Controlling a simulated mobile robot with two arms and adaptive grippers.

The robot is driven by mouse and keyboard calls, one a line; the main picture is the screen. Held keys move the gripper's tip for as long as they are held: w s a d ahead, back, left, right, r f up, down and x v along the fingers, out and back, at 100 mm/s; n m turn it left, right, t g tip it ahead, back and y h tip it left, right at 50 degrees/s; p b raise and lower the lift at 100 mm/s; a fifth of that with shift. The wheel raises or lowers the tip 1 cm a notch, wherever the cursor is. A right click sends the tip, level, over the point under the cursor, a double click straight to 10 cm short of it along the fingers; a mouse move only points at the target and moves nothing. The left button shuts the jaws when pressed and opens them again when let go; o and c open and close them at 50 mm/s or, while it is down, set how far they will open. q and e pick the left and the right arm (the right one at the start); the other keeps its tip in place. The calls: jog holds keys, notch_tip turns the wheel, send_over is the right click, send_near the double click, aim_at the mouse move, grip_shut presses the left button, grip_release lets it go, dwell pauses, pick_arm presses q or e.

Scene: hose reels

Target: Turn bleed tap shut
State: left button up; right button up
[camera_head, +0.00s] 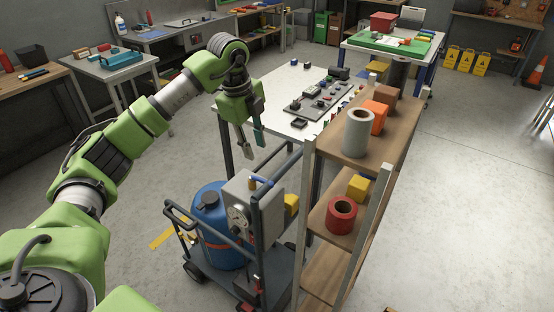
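A small blue lever (262,181), which may be the bleed tap, sits at the top of a grey box (238,205) with a round dial on its front. The box is mounted on a dark trolley (224,278) beside a blue drum (211,228). The lever's exact turn is too small to tell. My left gripper (250,146) hangs fingers down above and slightly left of the lever, clear of it. Its two fingers are apart with nothing between them. My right gripper is not in view.
A wooden shelf (333,258) stands close right of the trolley, holding a white roll (358,133), a red roll (341,215) and blocks. A white table (285,92) with a grey panel (318,99) stands behind. Open floor lies left of the trolley.

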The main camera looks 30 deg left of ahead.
pick_arm(q)
jog(key=p, duration=0.3)
send_near(259, 178)
jog(key=f, duration=0.4)
jog(key=w+f, duration=0.1)
jog(key=shift+w+d+p, duration=0.1)
jog(key=shift+d+p, duration=0.15)
jog(key=shift+p, duration=0.05)
notch_tip(259, 178, down, 2)
jog(key=shift+w+f+p, duration=0.15)
jog(key=shift+f+p, duration=0.05)
jog(key=shift+p, duration=0.15)
jog(key=shift+w+f, duration=0.1)
jog(key=shift+f, duration=0.15)
grip_shut()
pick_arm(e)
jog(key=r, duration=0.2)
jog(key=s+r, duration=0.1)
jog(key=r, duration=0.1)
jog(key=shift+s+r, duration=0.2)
